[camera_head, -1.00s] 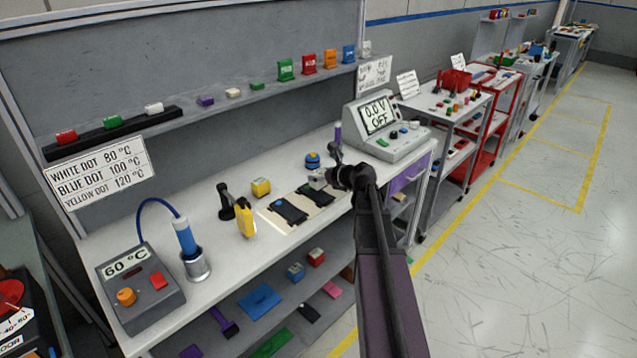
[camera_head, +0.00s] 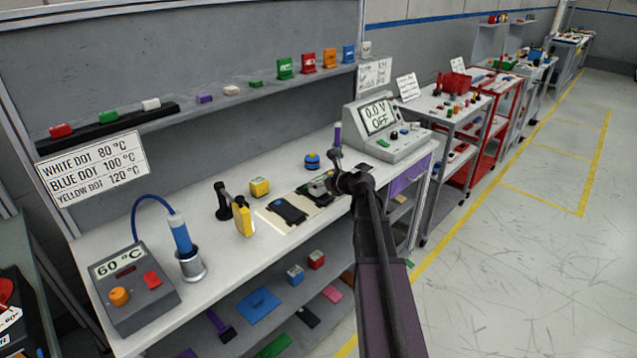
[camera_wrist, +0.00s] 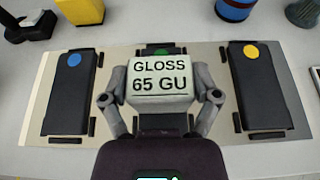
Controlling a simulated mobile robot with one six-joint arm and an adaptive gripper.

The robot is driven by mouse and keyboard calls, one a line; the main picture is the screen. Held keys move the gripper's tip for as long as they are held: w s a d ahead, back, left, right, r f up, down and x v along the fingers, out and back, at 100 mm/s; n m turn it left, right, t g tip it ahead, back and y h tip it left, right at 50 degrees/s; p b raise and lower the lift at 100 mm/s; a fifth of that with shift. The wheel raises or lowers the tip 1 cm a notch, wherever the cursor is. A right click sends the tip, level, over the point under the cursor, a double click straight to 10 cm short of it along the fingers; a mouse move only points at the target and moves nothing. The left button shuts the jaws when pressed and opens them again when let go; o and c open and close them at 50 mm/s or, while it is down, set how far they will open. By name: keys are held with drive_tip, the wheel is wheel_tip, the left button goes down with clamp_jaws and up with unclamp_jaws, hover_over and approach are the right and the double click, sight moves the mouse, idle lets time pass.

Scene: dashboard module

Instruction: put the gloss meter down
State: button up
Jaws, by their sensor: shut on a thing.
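The gloss meter (camera_wrist: 160,68) is a pale box whose face reads "GLOSS 65 GU". My gripper (camera_wrist: 161,97) is shut on it, one finger at each side. In the head view my gripper (camera_head: 332,184) is low over the bench. The meter is over the middle of a beige board (camera_wrist: 210,62), where a dark panel with a green dot (camera_wrist: 160,50) is mostly hidden behind it. I cannot tell whether the meter touches the panel. A dark panel with a blue dot (camera_wrist: 70,92) lies to the left and one with a yellow dot (camera_wrist: 262,90) to the right.
A meter console reading "0.0 V OFF" (camera_head: 405,143) is at the right. A "60 °C" heater box (camera_head: 135,290) is at the left.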

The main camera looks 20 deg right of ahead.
drive_tip(key=shift+f, duration=0.2)
drive_tip(key=o, duration=1.1)
drive_tip(key=shift+c, duration=0.2)
drive_tip(key=shift+r, duration=0.2)
drive_tip(key=shift+r, duration=0.1)
drive_tip(key=p+v, duration=0.4)
drive_tip(key=v, duration=0.8)
drive_tip(key=shift+p, duration=0.35)
drive_tip(key=shift+a, duration=0.1)
